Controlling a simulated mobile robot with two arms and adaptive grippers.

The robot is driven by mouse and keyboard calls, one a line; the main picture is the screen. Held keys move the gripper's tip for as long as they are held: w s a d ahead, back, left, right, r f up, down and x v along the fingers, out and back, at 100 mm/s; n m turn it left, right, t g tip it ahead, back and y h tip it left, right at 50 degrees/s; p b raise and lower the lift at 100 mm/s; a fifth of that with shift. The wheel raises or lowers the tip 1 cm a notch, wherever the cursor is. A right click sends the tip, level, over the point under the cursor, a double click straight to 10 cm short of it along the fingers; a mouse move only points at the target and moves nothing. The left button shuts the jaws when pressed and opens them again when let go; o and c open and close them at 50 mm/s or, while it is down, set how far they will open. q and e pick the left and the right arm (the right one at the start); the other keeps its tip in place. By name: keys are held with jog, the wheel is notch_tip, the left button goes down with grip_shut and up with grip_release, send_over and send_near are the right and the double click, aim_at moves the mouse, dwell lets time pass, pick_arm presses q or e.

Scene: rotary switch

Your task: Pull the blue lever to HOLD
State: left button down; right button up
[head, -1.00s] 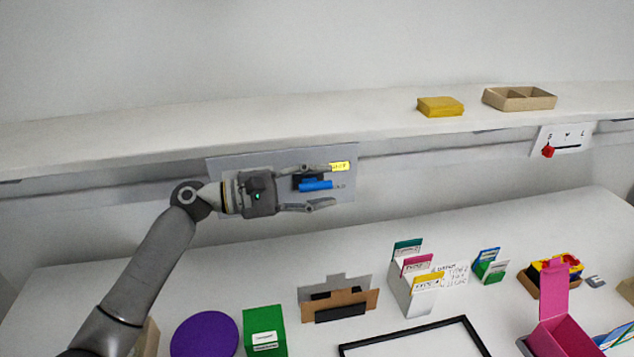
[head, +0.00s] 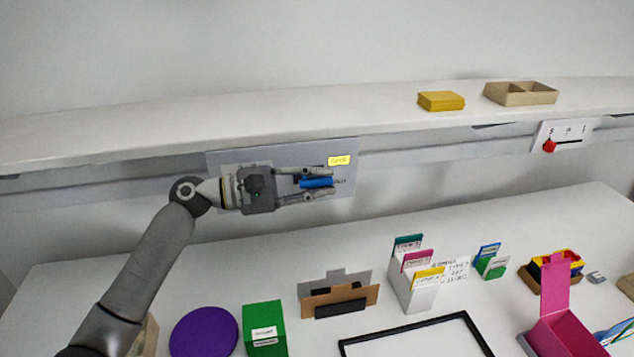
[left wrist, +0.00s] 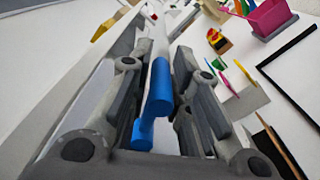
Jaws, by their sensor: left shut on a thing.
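The blue lever (head: 317,183) sits on a grey panel (head: 228,158) fixed to the wall under the shelf. It points to the right. A yellow label (head: 339,160) is on the panel above and right of the lever tip, and another small label is beside the tip, too small to read surely. My left gripper (head: 318,182) comes in from the left and is shut on the lever, one finger above it and one below. In the left wrist view the blue lever (left wrist: 159,88) lies between the two fingers. My right gripper is not in view.
The shelf (head: 250,114) runs just above the panel, with a yellow block (head: 441,101) and a wooden tray (head: 520,93) on it. A red slider (head: 549,146) is at the right. The table below holds a purple disc (head: 204,331), a green box (head: 265,328) and card files (head: 418,285).

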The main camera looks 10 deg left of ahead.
pick_arm(q)
jog(key=shift+s+d+f+m+b, duration=0.15)
jog(key=shift+f+m+b, duration=0.5)
jog(key=shift+m+b, duration=0.65)
jog(key=shift+s+a+f+m+b, duration=0.1)
jog(key=shift+f+m+b, duration=0.7)
jog(key=shift+b, duration=0.8)
jog(key=shift+s+d+f+m+b, duration=0.15)
jog(key=shift+f+m+b, duration=0.35)
jog(key=shift+m+b, duration=0.85)
jog(key=c, duration=1.3)
grip_release()
jog(key=shift+a, duration=0.1)
jog(key=v, duration=1.2)
jog(key=shift+r, duration=0.1)
